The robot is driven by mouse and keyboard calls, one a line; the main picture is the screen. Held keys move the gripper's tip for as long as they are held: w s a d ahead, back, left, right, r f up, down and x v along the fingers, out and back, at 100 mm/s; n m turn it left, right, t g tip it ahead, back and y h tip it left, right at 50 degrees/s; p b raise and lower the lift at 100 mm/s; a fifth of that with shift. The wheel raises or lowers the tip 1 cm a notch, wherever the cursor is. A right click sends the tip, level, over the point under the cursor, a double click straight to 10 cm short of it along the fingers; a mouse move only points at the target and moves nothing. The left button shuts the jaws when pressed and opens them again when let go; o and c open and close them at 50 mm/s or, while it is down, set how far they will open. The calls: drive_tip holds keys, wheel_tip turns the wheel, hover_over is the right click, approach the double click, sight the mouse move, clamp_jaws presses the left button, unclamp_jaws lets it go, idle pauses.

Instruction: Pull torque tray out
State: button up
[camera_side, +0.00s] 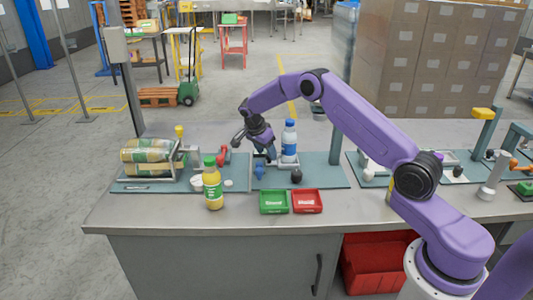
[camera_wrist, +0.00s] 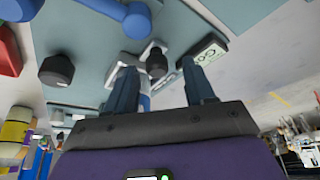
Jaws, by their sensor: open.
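A dark piece with a white labelled face (camera_wrist: 207,50) is near the right finger. I cannot tell which part is the torque tray, nor whether the fingers touch anything.
A blue handle (camera_side: 259,172) and a black knob (camera_side: 296,176) stand on the middle plate. Green (camera_side: 273,209) and red (camera_side: 307,208) trays lie in front. A yellow juice bottle (camera_side: 212,185) stands at the left, near stacked packs (camera_side: 147,158). The bench's front edge is clear.

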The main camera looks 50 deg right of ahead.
drive_tip(key=v, duration=1.6)
drive_tip(key=s+a+r+n+t+y, duration=0.1)
drive_tip(key=s+a+r+n+y, duration=0.25)
drive_tip(key=s+a+n, duration=1.5)
drive_tip(key=s+d+f+n, duration=0.2)
drive_tip(key=s+n, duration=0.4)
drive_tip(key=s, duration=0.8)
drive_tip(key=s+d+f+n+y, duration=0.1)
drive_tip(key=s+d+n, duration=0.2)
drive_tip(key=s, duration=1.1)
drive_tip(key=n, duration=0.3)
drive_tip(key=shift+d+f+g, duration=0.3)
drive_tip(key=shift+f+g, duration=0.05)
drive_tip(key=shift+g, duration=0.05)
